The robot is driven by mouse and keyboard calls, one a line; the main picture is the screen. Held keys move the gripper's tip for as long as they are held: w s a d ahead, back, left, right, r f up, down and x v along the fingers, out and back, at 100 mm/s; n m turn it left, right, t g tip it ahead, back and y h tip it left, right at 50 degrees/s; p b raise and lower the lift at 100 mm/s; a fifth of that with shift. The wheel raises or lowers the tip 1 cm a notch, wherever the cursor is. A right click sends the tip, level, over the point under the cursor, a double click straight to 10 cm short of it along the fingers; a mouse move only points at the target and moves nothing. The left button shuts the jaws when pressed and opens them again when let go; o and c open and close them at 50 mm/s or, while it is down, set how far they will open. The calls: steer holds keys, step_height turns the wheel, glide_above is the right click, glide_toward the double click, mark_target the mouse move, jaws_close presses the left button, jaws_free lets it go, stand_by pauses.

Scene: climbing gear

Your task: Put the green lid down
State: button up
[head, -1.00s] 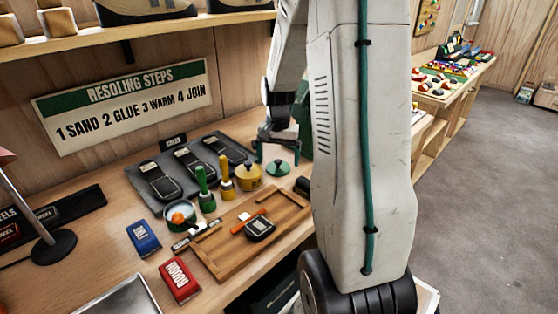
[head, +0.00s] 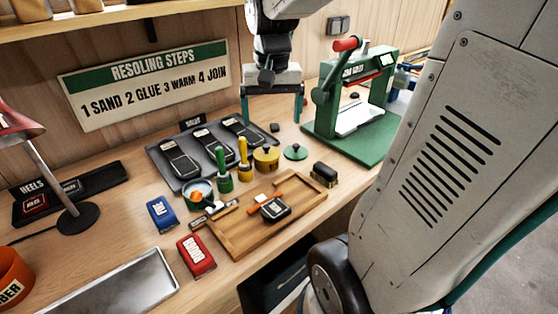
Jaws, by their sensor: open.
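The green lid (head: 296,152) lies on the wooden bench, a small round disc with a knob on top. It sits just right of the yellow pot (head: 266,158), apart from it. My gripper (head: 272,117) hangs above and behind the lid, with its two green fingers spread wide and nothing between them. The gripper is clear of the lid.
A green press (head: 350,95) with a red-tipped lever stands to the right. A dark brush (head: 325,174) and a wooden tray (head: 235,231) lie in front. A grey mat (head: 170,163) with black soles is to the left. Green- and yellow-handled tools (head: 223,168) stand near the pot.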

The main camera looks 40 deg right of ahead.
steer(key=s+a+n, duration=0.7)
steer(key=s+a, duration=0.5)
steer(key=s, duration=0.2)
steer(key=shift+s+t, duration=0.3)
steer(key=shift+s, duration=0.05)
